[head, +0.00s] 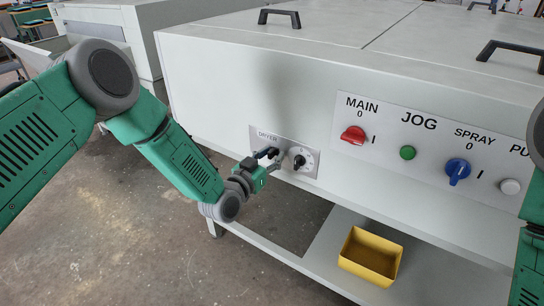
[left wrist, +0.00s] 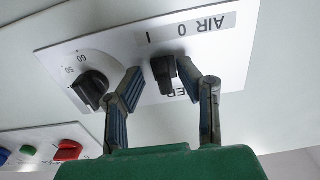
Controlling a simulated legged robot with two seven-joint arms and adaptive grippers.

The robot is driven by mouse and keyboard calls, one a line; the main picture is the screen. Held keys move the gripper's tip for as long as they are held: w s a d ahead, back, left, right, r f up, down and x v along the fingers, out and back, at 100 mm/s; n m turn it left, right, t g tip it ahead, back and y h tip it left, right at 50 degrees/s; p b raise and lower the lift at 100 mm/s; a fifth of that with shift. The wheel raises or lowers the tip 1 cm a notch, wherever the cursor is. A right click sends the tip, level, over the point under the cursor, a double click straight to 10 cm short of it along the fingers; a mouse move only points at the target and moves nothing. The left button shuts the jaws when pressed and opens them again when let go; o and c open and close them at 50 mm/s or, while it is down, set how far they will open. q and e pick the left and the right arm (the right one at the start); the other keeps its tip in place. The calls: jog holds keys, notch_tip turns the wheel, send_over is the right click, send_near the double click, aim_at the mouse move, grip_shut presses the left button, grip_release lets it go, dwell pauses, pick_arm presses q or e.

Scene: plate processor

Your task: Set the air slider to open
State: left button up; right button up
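The air slider is a black knob (left wrist: 163,73) on a pale panel (left wrist: 229,62) that appears upside down in the left wrist view. The labels "AIR 0" and "I" are beside it; the knob stands close to the "I" side, but its exact setting is hard to tell. In the head view the panel (head: 256,131) is on the machine's front, marked "DRYER". My left gripper (head: 271,166) is at this panel. In the left wrist view its fingers (left wrist: 160,70) are apart, one on each side of the knob, with no clear contact. My right gripper is out of view.
A black dial (head: 299,161) with a number scale sits right beside the slider. Further right are a red MAIN switch (head: 353,135), green JOG button (head: 407,153) and blue SPRAY switch (head: 457,171). A yellow bin (head: 364,271) stands on the shelf below.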

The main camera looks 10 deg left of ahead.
pick_arm(q)
jog(key=shift+s+a+f, duration=0.1)
jog(key=shift+s+a, duration=0.15)
jog(key=shift+s, duration=0.1)
jog(key=v, duration=1.1)
jog(key=shift+s+d, duration=0.1)
jog(key=s+a+f+n+g+y, duration=0.1)
jog(key=s+a+f+g+y, duration=0.15)
jog(key=s+f+g, duration=0.95)
jog(key=s+a+f+n+g+y, duration=0.1)
jog(key=s+a+f+g+y, duration=0.1)
jog(key=s, duration=0.9)
jog(key=s+a+f+n+g+y, duration=0.1)
jog(key=s+a, duration=0.4)
jog(key=s, duration=0.6)
notch_tip(320, 180, down, 3)
jog(key=shift+r+g+y, duration=0.15)
jog(key=shift+g+y, duration=0.2)
jog(key=shift+g, duration=0.35)
